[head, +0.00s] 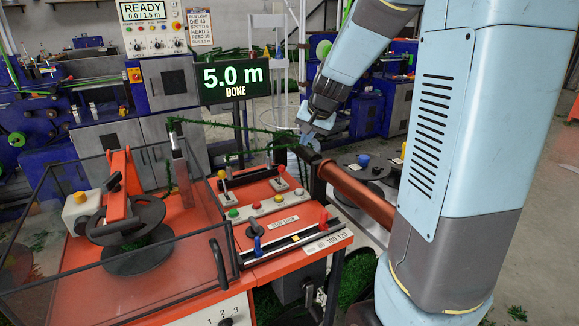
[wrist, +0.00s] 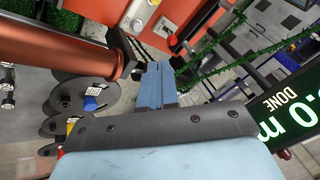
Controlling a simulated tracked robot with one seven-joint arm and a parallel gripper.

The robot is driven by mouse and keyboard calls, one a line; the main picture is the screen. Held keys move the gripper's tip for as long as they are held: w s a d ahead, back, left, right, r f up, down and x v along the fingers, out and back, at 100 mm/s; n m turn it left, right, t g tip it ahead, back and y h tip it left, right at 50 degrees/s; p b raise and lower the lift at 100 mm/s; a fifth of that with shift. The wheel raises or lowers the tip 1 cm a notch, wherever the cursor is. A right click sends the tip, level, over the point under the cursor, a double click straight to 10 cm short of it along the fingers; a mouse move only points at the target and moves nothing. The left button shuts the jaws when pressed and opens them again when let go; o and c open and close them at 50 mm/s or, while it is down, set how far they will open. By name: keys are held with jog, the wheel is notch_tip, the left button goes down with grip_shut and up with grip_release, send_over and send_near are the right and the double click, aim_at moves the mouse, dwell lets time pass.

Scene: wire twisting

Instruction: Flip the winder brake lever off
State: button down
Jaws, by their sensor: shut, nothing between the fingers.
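The orange machine bench (head: 205,275) carries a panel with a yellow-knobbed lever (head: 222,178), a second small lever (head: 277,172), and a blue-knobbed handle (head: 257,240) at the front rail. I cannot tell which one is the winder brake lever, nor its setting. My gripper (head: 308,137) is above the panel's back right corner, near the end of the copper-coloured roller (head: 350,192), away from these levers. In the wrist view the blue fingers (wrist: 155,88) are together and empty, with the roller (wrist: 50,48) to their left.
Green garland wire (head: 240,128) runs across above the panel; it also shows in the wrist view (wrist: 215,45). A display (head: 236,79) reads 5.0 m DONE. A clear guard box (head: 100,240) encloses a reel (head: 130,225) on the left. Black discs (head: 365,172) stand beyond the roller.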

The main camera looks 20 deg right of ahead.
jog(key=w+d+f+m, duration=0.2)
jog(key=w+d+f, duration=0.1)
jog(key=w+f, duration=0.4)
jog(key=shift+w+d+f+h, duration=0.15)
jog(key=shift+w+h, duration=0.05)
jog(key=shift+h, duration=0.1)
jog(key=w+a+f, duration=0.3)
jog(key=w+f, duration=0.4)
jog(key=f, duration=0.3)
jog(key=shift+a, duration=0.4)
